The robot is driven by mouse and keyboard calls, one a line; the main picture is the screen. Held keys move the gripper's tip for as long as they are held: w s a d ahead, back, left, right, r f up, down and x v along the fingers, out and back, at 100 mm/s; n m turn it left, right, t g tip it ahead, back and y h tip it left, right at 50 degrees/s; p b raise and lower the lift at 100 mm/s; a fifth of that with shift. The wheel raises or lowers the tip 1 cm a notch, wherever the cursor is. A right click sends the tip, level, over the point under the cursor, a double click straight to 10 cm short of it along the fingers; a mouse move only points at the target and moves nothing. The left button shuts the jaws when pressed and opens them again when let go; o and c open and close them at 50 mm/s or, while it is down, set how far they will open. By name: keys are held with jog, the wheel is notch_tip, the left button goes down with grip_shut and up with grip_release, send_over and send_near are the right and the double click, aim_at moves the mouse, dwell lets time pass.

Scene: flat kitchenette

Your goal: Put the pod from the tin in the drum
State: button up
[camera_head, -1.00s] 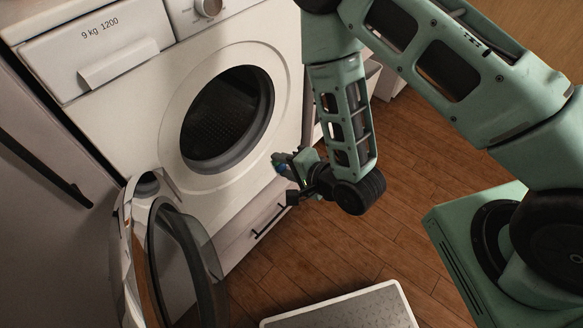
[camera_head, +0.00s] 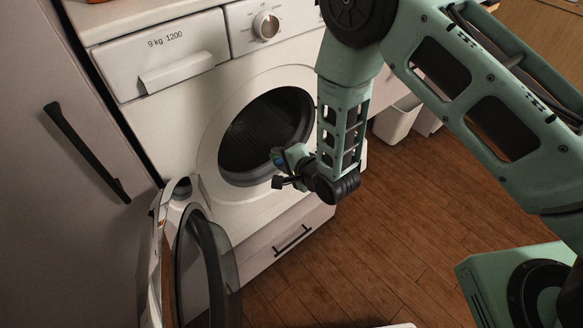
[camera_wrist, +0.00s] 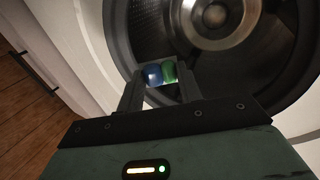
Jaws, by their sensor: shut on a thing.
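The blue and green pod (camera_wrist: 153,74) is held between the two fingertips of my gripper (camera_wrist: 160,80) in the wrist view. In the head view, my gripper (camera_head: 276,158) is in front of the lower right part of the washing machine's round opening, with a bit of the pod's colour at its tip. The dark metal drum (camera_head: 258,135) is empty as far as I can see. It also fills the upper part of the wrist view (camera_wrist: 270,45), behind the pod. I cannot tell whether the pod is past the rim. The tin is not in view.
The washer's round door (camera_head: 192,265) stands open at the lower left of the opening. A grey cabinet with a black handle (camera_head: 85,150) is at the left. A white bin (camera_head: 397,122) stands right of the machine. The wooden floor (camera_head: 400,235) in front is mostly clear.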

jog(key=w+a+f+b, duration=0.2)
jog(key=w+a+b, duration=0.5)
jog(key=w, duration=0.3)
jog(key=w+a+f+b, duration=0.3)
jog(key=w+a+b, duration=0.4)
jog(key=w, duration=0.4)
jog(key=shift+a+b, duration=0.15)
jog(key=shift+b, duration=0.4)
jog(key=shift+r, duration=0.1)
jog(key=o, duration=0.8)
jog(key=shift+c, duration=0.2)
